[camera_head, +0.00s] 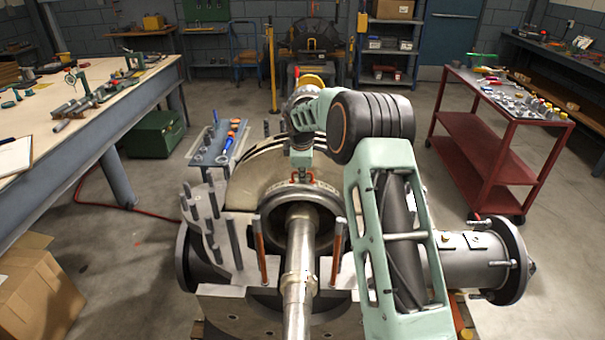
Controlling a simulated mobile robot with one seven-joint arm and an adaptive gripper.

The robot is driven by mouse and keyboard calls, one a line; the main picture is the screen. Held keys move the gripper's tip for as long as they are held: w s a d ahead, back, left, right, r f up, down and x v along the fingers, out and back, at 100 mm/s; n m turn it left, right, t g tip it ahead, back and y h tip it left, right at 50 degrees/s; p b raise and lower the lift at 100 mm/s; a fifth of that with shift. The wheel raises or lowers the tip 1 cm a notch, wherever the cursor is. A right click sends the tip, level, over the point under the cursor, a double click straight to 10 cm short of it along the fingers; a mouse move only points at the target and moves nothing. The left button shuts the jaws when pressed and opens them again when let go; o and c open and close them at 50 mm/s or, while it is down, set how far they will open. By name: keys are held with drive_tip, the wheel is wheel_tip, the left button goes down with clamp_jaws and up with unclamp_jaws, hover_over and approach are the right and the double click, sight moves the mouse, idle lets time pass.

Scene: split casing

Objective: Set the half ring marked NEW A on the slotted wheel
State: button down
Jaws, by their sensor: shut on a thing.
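My gripper (302,164) points down over the middle of the open casing (240,250). It is shut on a small red piece at the top of a grey arched part (272,212), which curves over the silver shaft (300,255). A pale strip lies on the arch's top, but no marking is readable, so I cannot confirm it is the NEW A half ring. A large beige round body with dark curved grooves (257,174) stands just behind, partly hidden by my arm. It may be the slotted wheel. I cannot tell whether the arch touches anything beneath it.
Upright studs (234,243) and copper-coloured pins (260,257) rise around the opening. A flanged pipe (470,262) sticks out to the right. A tool stand (217,145) is behind left, a workbench (110,95) far left, a red cart (480,150) right. Floor between is mostly clear.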

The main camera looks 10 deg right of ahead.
drive_tip(key=shift+w+r, duration=0.2)
drive_tip(key=shift+w, duration=0.05)
idle(0.4)
drive_tip(key=c, duration=2.1)
unclamp_jaws()
drive_tip(key=shift+s, duration=0.2)
drive_tip(key=shift+o, duration=0.3)
drive_tip(key=shift+s+f, duration=0.25)
drive_tip(key=shift+f, duration=0.4)
drive_tip(key=v, duration=1.2)
drive_tip(key=shift+w+r, duration=0.25)
drive_tip(key=shift+r, duration=0.25)
